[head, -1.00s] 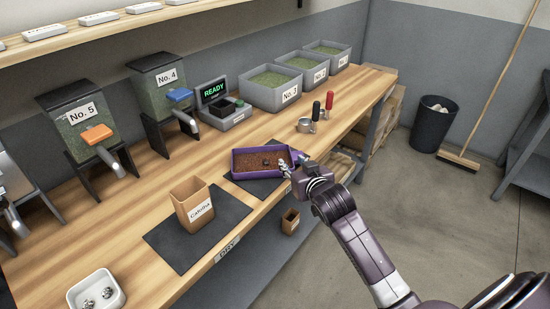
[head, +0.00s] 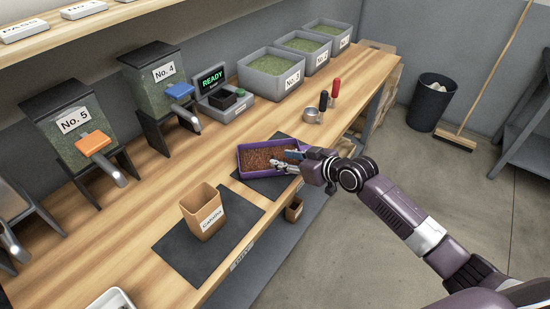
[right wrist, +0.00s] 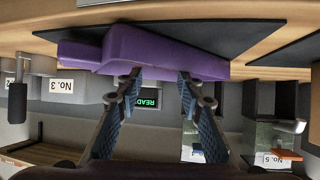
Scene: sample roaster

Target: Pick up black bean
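A purple tray (head: 240,168) of brown beans lies on a dark mat near the table's front edge. No separate black bean can be made out in it now; my right gripper covers part of the contents. My right gripper (head: 284,160) is over the tray's right side, fingers apart. In the right wrist view the purple tray (right wrist: 160,52) appears upside down, with my open fingers (right wrist: 158,85) against its outline and nothing visible between them.
A tan cup (head: 204,212) stands on a second dark mat (head: 175,247) left of the tray. Dispensers No. 5 (head: 72,128) and No. 4 (head: 155,88), a READY display (head: 212,78) and grey bins (head: 272,78) stand behind. Two-handled tools (head: 323,105) lie to the right.

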